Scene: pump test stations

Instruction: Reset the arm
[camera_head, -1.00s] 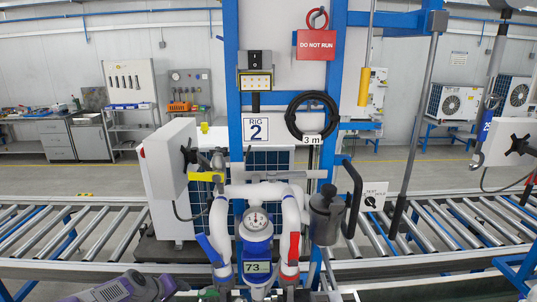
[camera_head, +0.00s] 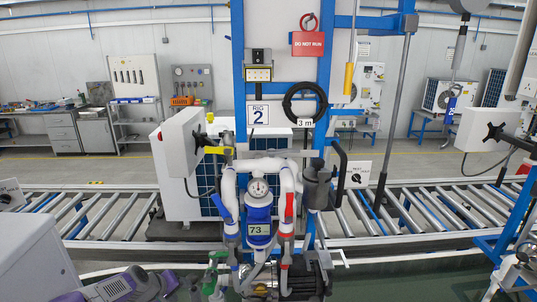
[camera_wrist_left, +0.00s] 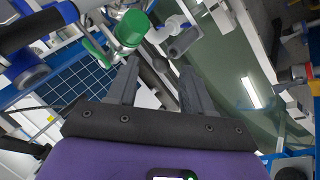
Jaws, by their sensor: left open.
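My left arm's purple and grey end shows at the bottom left of the head view, in front of the pump rig. My left gripper (camera_wrist_left: 160,68) shows in the left wrist view with its two dark fingers apart and nothing between them. A green-capped valve part (camera_wrist_left: 131,29) lies just beyond the fingertips there, apart from them as far as I can tell. The pump rig has a blue meter (camera_head: 259,222) with a round gauge and a display reading 73. White pipes run on both sides of it. My right gripper is not in view.
A red DO NOT RUN tag (camera_head: 308,43) and a black coiled hose (camera_head: 305,103) hang on the blue frame. A grey box (camera_head: 38,262) stands at the lower left. A roller conveyor (camera_head: 440,213) crosses behind the rig.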

